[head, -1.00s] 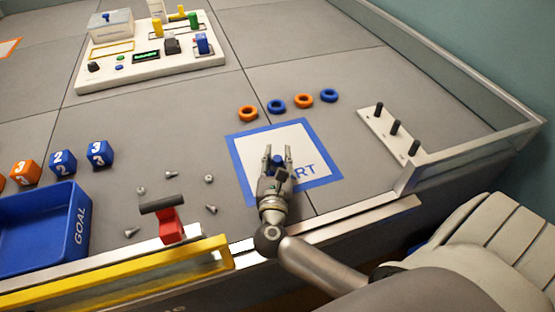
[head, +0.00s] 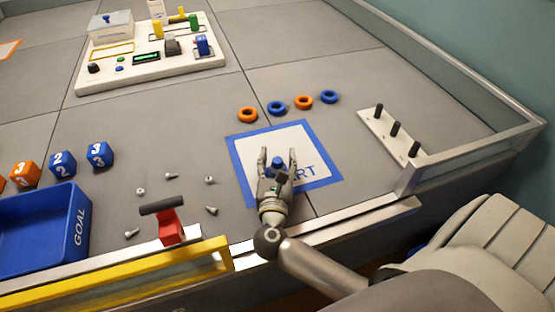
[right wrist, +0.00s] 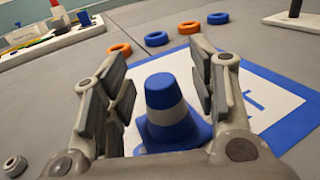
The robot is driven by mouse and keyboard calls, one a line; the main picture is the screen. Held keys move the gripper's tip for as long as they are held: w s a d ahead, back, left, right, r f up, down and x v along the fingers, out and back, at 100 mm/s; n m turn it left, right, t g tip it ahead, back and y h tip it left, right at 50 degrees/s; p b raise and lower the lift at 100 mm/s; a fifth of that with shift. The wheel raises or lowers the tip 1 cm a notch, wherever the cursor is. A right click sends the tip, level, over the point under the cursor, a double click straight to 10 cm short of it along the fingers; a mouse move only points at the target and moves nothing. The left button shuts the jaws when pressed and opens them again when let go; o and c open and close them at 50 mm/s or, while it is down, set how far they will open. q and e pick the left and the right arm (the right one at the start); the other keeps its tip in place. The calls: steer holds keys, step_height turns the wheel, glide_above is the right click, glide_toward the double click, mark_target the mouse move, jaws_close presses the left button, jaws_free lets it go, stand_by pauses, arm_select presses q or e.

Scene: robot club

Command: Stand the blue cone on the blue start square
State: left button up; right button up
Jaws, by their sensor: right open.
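The blue cone (right wrist: 166,105) with a white band stands upright between the fingers of my right gripper (right wrist: 158,85) in the right wrist view. The fingers are open and apart from it. In the head view the cone's blue tip (head: 278,164) shows between the fingertips of the right gripper (head: 277,158); its lower part is hidden by the hand. The start square (head: 243,162), white with a blue border, lies around and beneath the cone and hand. Its blue border also shows in the right wrist view (right wrist: 275,82). My left gripper is not in view.
Orange and blue rings (head: 277,107) lie behind the square. A white peg board (head: 378,130) is at the right. The blue goal bin (head: 62,240), a red-based lever (head: 170,225) and loose screws (head: 141,191) are at the left. A metal rail edges the front.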

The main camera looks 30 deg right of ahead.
mark_target(277, 165)
steer(key=shift+r, duration=0.15)
steer(key=v, duration=0.5)
steer(key=shift+s+a, duration=0.15)
steer(key=shift+a, duration=0.05)
steer(key=v, duration=0.6)
steer(key=shift+s, duration=0.1)
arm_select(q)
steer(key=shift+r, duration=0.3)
arm_select(e)
steer(key=shift+s+a, duration=0.1)
steer(key=shift+a, duration=0.05)
